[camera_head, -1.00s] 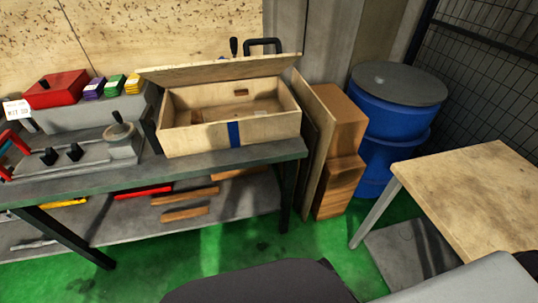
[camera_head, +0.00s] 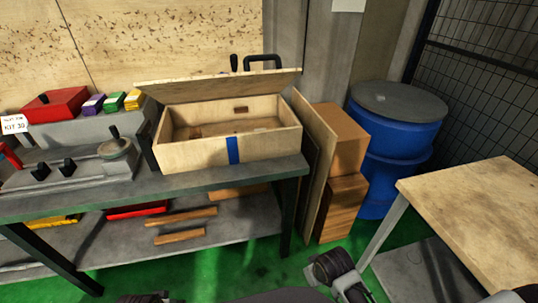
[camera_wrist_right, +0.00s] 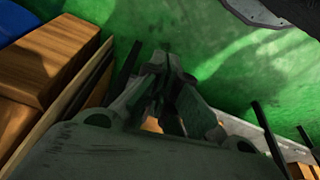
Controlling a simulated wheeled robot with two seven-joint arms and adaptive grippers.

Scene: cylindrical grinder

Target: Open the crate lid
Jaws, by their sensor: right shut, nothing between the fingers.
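The wooden crate (camera_head: 193,155) stands on the grey workbench, with a blue strip (camera_head: 233,150) on its front. Its lid (camera_head: 215,88) is raised along the back edge and stands tilted, leaving the inside open to view. A dark handle (camera_head: 263,60) shows behind the lid. My right gripper (camera_wrist_right: 168,62) is shut and empty in the right wrist view, over the green floor and away from the crate. Parts of my arms show at the bottom of the head view. My left gripper cannot be made out there.
The workbench (camera_head: 215,180) also holds a red box (camera_head: 55,105), small coloured boxes and a grey fixture (camera_head: 117,158). Brown boxes (camera_head: 340,140) and a blue barrel (camera_head: 395,130) stand right of the bench. A wooden table (camera_head: 480,210) is at the right. Green floor lies between.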

